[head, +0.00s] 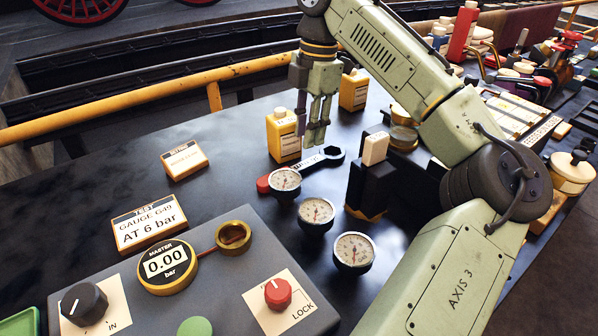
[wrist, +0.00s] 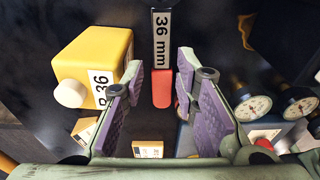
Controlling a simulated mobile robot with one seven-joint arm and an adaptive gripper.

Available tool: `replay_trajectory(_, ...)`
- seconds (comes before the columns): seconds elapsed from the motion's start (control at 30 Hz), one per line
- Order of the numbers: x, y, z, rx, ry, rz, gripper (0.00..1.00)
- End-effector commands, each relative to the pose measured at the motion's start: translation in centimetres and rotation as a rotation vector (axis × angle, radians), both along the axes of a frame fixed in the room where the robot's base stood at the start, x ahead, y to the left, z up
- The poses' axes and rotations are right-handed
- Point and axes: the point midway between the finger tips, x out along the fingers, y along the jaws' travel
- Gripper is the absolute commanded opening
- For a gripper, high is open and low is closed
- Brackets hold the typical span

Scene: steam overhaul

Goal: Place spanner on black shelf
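The spanner (head: 328,156) lies on the dark bench top in the head view, with a dark open jaw at its right end, a white label and a red handle end. In the wrist view the spanner (wrist: 161,40) points away from me, its label reads 36 mm, and its jaw is out of frame. My gripper (head: 312,135) points down above the spanner. In the wrist view my gripper (wrist: 164,105) is open, its purple pads apart on either side of the red end, with nothing held. I cannot tell which surface is the black shelf.
A yellow bottle (head: 284,136) stands close beside the spanner; another yellow bottle (head: 354,92) is behind. Several dial gauges (head: 317,213) stand in front. A black block (head: 368,180) with a cream top is to the right. Bench left of the yellow sign (head: 185,160) is clear.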

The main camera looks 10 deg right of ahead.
Motion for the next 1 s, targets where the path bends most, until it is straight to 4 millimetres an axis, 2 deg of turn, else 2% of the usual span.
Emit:
replay_trajectory(0.1,-0.1,0.1,-1.3,0.0,0.001,-0.002,0.27)
replay_trajectory(0.27,-0.3,0.2,-2.3,-0.004,0.001,-0.004,0.27)
replay_trajectory(0.5,-0.6,0.6,-5.8,-0.004,0.001,-0.004,0.27)
replay_trajectory(0.6,-0.6,0.7,-6.6,-0.002,0.001,-0.004,0.27)
replay_trajectory(0.83,-0.6,0.8,-6.8,-0.002,0.0,-0.004,0.27)
replay_trajectory(1.0,-0.6,0.8,-6.8,-0.002,0.0,-0.004,0.17)
